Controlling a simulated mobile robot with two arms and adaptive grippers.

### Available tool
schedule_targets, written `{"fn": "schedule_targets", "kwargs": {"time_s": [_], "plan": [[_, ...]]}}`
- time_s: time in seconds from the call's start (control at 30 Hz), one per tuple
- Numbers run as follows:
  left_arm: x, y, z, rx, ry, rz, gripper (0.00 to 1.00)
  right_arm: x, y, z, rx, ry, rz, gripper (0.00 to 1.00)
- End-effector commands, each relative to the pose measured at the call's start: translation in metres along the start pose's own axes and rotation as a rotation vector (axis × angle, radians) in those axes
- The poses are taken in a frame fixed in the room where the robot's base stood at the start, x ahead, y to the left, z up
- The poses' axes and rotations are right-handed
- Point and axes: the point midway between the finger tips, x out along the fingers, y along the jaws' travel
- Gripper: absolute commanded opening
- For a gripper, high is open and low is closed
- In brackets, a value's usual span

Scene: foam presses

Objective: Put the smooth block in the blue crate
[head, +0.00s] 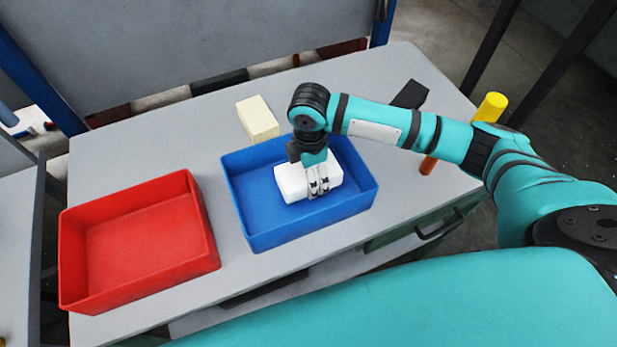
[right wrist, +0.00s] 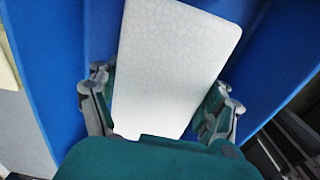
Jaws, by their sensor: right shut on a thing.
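A white block (head: 291,183) is held by my right gripper (head: 318,181) within the outline of the blue crate (head: 243,222). I cannot tell whether it touches the crate floor. In the right wrist view the white block (right wrist: 172,60) lies between the two fingers, and its face shows a faint web-like pattern. A cream block (head: 257,119) lies on the table behind the blue crate; its surface texture is too small to tell. My left gripper is not in view.
A red crate (head: 185,184), empty, stands left of the blue crate on the grey table (head: 340,72). A dark angular object (head: 410,94) and a tool with a yellow handle (head: 490,108) and an orange lower part are at the right. The table's far left is clear.

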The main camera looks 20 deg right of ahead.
Motion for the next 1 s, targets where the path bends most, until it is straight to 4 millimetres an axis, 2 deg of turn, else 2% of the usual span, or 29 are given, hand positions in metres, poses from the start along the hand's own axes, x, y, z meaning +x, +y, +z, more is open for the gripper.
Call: {"fn": "schedule_targets", "kwargs": {"time_s": [0.2, 0.37, 0.57, 0.6, 0.73, 0.77, 1.0], "plan": [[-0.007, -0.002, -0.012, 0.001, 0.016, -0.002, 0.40, 0.028, -0.001, 0.000, 0.001, -0.001, -0.002, 0.51], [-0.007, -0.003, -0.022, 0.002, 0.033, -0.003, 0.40, 0.032, 0.000, 0.001, 0.000, -0.001, -0.001, 0.51], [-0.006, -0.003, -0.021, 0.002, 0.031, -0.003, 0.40, 0.034, -0.001, 0.000, 0.000, -0.001, -0.001, 0.51], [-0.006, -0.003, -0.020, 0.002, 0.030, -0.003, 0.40, 0.034, -0.001, 0.000, 0.000, -0.001, -0.001, 0.80], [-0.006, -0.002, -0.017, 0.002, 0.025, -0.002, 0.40, 0.034, -0.001, 0.000, 0.000, -0.001, -0.001, 0.97], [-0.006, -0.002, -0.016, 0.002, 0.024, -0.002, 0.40, 0.034, -0.001, 0.000, 0.000, -0.001, -0.001, 1.00], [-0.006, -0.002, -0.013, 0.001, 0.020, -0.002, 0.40, 0.033, 0.000, 0.000, 0.000, -0.001, -0.001, 1.00]]}}
